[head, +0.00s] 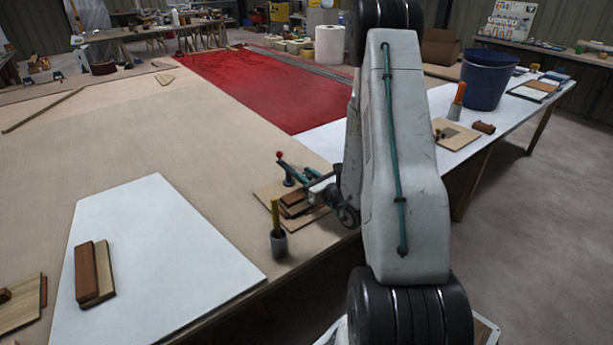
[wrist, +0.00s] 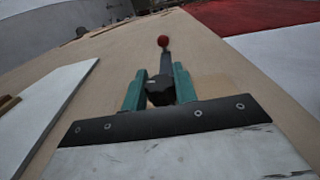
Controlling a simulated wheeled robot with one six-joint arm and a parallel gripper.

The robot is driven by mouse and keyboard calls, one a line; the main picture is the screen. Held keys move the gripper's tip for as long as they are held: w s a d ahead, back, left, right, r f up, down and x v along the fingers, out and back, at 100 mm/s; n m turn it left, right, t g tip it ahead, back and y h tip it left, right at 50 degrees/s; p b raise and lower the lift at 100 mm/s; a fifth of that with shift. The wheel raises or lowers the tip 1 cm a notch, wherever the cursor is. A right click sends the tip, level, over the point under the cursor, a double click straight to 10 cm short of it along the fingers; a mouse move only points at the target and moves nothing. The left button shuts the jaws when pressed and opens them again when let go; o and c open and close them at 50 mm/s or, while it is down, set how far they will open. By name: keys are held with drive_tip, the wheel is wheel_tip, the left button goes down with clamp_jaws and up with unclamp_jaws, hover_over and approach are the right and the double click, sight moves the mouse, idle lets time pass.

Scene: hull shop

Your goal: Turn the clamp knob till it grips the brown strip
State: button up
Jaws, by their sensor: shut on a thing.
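The clamp's dark knob (wrist: 160,92) is between the two teal fingers of my gripper (wrist: 158,78) in the wrist view. My gripper is shut on the knob. A grey bar with a red ball (wrist: 163,41) stands out beyond it; the red ball also shows in the head view (head: 279,154). In the head view my gripper (head: 301,177) is above a brown strip (head: 295,209) lying on a thin board (head: 268,191) near the table's edge. The clamp's pad is hidden, so I cannot tell whether it touches the strip.
A white sheet (head: 160,235) with wood blocks (head: 94,273) lies to the left. A blue bucket (head: 487,80) is at the right. The tan tabletop (head: 130,130) behind is mostly clear.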

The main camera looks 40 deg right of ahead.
drive_tip(key=shift+m+h, duration=0.6)
drive_tip(key=shift+h, duration=0.4)
drive_tip(key=o, duration=1)
drive_tip(key=shift+c, duration=0.2)
drive_tip(key=s, duration=0.2)
drive_tip(key=s+a, duration=0.1)
drive_tip(key=s, duration=0.4)
drive_tip(key=shift+s+a, duration=0.25)
drive_tip(key=shift+s, duration=0.1)
